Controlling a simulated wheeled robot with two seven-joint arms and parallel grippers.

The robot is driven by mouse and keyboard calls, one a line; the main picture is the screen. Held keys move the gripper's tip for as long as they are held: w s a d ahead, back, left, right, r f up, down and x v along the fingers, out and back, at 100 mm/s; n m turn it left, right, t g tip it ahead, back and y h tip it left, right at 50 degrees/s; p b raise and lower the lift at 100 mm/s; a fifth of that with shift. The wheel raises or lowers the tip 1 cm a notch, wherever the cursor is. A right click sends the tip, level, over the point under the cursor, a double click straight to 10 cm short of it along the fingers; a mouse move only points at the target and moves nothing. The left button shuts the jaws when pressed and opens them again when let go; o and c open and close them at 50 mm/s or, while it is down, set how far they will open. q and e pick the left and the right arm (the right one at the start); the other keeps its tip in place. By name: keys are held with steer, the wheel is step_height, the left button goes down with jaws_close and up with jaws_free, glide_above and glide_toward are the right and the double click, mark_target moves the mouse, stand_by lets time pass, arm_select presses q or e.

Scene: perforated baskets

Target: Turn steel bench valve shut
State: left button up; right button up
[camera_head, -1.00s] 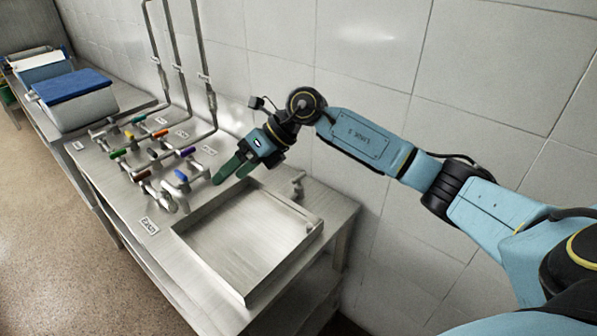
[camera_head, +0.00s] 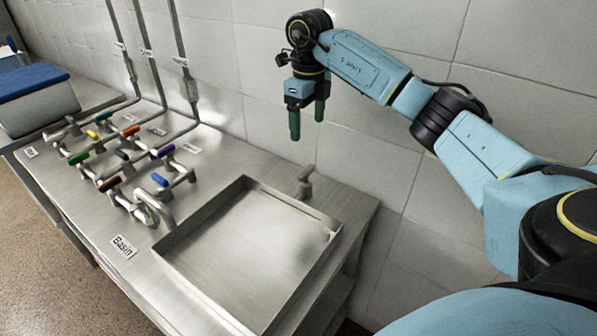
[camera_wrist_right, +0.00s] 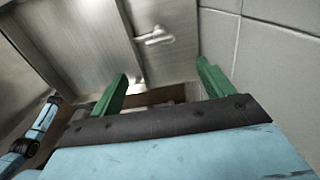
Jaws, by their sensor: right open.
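A small steel valve (camera_head: 304,182) stands on the bench between the basin and the wall, and looks bare metal. In the right wrist view a steel fitting (camera_wrist_right: 153,38), apparently the same valve, lies beyond the fingertips. My right gripper (camera_head: 307,124) is open and empty, its green fingers pointing down. It hangs above the valve, apart from it. The right wrist view shows the open fingers (camera_wrist_right: 162,74) with nothing between them. Whether the valve is turned open or shut I cannot tell. My left gripper is not in view.
A shallow steel basin (camera_head: 170,263) is set in the bench. Several valves with coloured handles, such as a blue one (camera_head: 160,179), stand left of it with pipes. A "Basin" label (camera_head: 123,246) lies in front. The tiled wall (camera_head: 410,195) is close behind.

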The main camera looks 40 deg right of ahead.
mark_target(307, 169)
step_height(307, 169, down, 14)
steer(key=shift+r, duration=0.25)
steer(key=shift+c, duration=0.3)
steer(key=c, duration=0.9)
